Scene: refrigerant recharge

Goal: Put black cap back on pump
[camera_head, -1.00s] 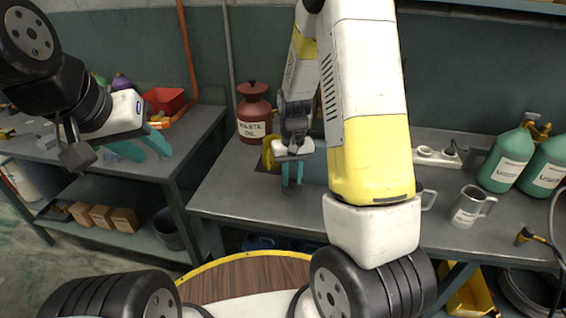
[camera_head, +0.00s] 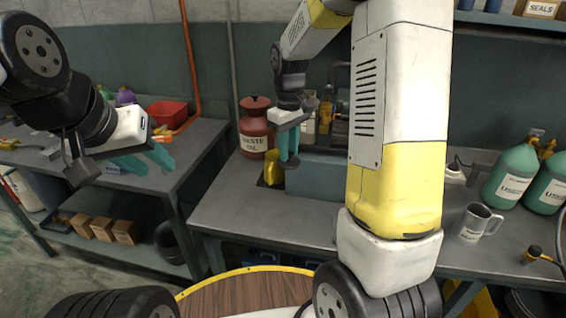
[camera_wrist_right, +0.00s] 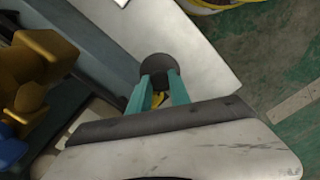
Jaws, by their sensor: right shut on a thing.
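My right gripper (camera_head: 288,160) is in the air above the workbench, in front of the blue-grey pump body (camera_head: 318,178) in the head view. In the right wrist view its two teal fingers (camera_wrist_right: 160,92) are shut on a dark round piece, which looks like the black cap (camera_wrist_right: 158,66). A small yellow patch shows between the fingers. Brass fittings (camera_wrist_right: 42,68) and a blue knob (camera_wrist_right: 10,150), apparently on the pump, lie left of the fingers, apart from them. The pump's cap opening cannot be made out. My left gripper (camera_head: 157,168) is open and empty over the left bench.
A red waste oil can (camera_head: 256,135) stands left of the pump. A yellow object (camera_head: 272,168) is between them. A metal mug (camera_head: 476,223) and green jugs (camera_head: 510,175) stand at the right. A red bin (camera_head: 168,113) sits on the left bench. The front middle bench is clear.

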